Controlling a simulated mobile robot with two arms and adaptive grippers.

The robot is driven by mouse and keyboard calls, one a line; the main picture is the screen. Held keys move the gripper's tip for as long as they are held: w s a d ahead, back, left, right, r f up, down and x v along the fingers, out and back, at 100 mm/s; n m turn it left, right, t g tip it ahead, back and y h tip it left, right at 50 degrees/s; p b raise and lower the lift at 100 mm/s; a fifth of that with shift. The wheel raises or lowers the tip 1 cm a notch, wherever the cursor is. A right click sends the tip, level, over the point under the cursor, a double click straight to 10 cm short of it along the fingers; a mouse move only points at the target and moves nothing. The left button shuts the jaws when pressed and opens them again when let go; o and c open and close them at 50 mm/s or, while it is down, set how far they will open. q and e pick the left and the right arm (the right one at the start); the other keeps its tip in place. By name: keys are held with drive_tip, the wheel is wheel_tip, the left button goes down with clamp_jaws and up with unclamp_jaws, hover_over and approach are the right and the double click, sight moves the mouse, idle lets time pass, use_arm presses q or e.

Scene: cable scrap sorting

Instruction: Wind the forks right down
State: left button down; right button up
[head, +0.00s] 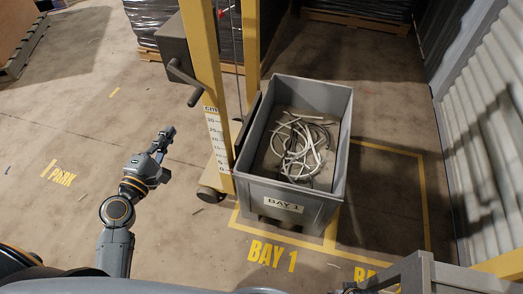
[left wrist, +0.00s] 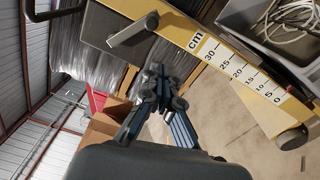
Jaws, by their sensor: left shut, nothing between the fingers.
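The hand stacker has a yellow mast (head: 203,60) with a grey winch box (head: 172,40) on it. A crank handle (head: 186,82) sticks out of the box; it also shows in the left wrist view (left wrist: 133,30). A white cm scale (head: 217,140) runs down the mast, low numbers at the bottom. A dark upright part (head: 247,122) stands between mast and bin. The forks themselves are hidden, so I cannot tell their height. My left gripper (head: 169,131) is shut and empty, below and left of the crank, apart from it.
A grey bin (head: 345,130) labelled BAY 1, holding cable scraps, stands right of the mast. A grey container (head: 420,268) is at the bottom right. Yellow lines mark the floor bays (head: 425,200). Wrapped pallets stand at the back.

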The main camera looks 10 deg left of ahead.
use_arm(q)
drive_tip(key=w+p, duration=0.1)
drive_tip(key=w, duration=0.7)
drive_tip(key=shift+w+d+p, duration=0.35)
drive_tip(key=shift+p, duration=0.05)
use_arm(e)
drive_tip(key=s+f, duration=0.3)
drive_tip(key=f, duration=0.1)
drive_tip(key=shift+s+d+f, duration=0.25)
drive_tip(key=shift+s+f, duration=0.1)
drive_tip(key=shift+f, duration=0.05)
use_arm(q)
drive_tip(key=shift+r, duration=0.1)
